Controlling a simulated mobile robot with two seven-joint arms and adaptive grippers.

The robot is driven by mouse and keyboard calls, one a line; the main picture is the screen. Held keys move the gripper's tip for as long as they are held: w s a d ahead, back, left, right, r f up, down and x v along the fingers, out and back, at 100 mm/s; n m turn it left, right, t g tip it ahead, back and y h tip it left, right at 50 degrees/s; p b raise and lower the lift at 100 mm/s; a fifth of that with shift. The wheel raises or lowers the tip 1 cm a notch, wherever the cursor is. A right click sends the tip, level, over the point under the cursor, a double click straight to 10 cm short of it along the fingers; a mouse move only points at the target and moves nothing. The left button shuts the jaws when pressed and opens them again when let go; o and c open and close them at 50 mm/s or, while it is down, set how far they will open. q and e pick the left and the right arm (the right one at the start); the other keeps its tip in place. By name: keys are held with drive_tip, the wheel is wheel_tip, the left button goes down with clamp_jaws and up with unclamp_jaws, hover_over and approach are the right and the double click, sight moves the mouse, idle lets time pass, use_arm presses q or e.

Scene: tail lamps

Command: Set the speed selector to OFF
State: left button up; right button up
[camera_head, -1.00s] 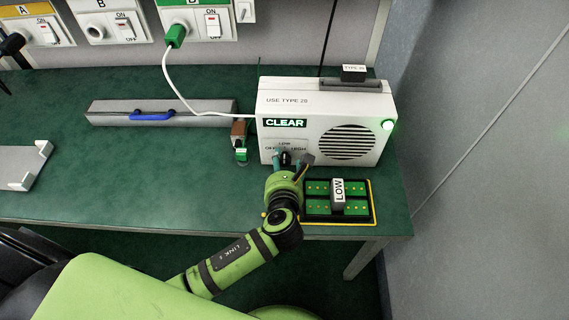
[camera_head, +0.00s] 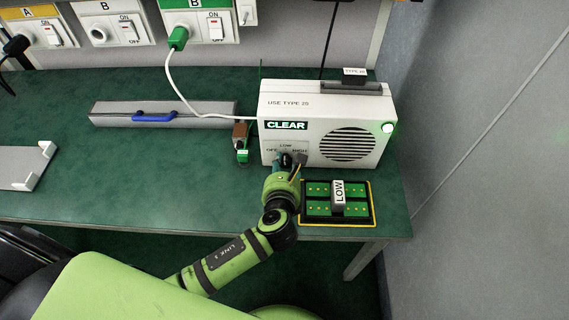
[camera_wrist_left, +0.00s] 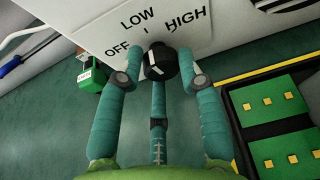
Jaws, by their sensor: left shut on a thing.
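The speed selector is a black knob (camera_wrist_left: 157,62) with white marks, on the front of a white box (camera_head: 275,98). In the left wrist view, OFF, LOW and HIGH are printed around it, left to right. Its white mark seems to point up toward LOW, perhaps slightly left; the exact setting is hard to tell. My left gripper (camera_head: 287,160) is shut on the knob, with teal fingers on both sides (camera_wrist_left: 160,80). In the head view the gripper partly hides the knob. My right gripper is in neither view.
A small brown-and-green item (camera_head: 241,140) stands left of the box.

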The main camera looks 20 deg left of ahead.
use_arm(q)
drive_tip(key=shift+s+f+n+h+p, duration=0.15)
drive_tip(key=shift+n+h+p, duration=0.2)
drive_tip(key=shift+n+h, duration=0.4)
drive_tip(key=shift+f+n+t+h, duration=0.15)
drive_tip(key=shift+n+t+h, duration=0.15)
drive_tip(key=shift+n+h, duration=0.25)
drive_tip(key=n+b, duration=0.1)
drive_tip(key=n+h+b, duration=0.1)
drive_tip(key=shift+f+n+t, duration=0.2)
drive_tip(key=shift+n+t, duration=0.1)
drive_tip(key=shift+t, duration=0.1)
drive_tip(key=shift+n+t+h+b, duration=0.3)
drive_tip(key=shift+n+b, duration=0.4)
drive_tip(key=shift+b, duration=0.15)
drive_tip(key=shift+r+n+b, duration=0.15)
drive_tip(key=shift+n+b, duration=0.15)
drive_tip(key=o, duration=1.1)
drive_tip(key=shift+r, duration=0.1)
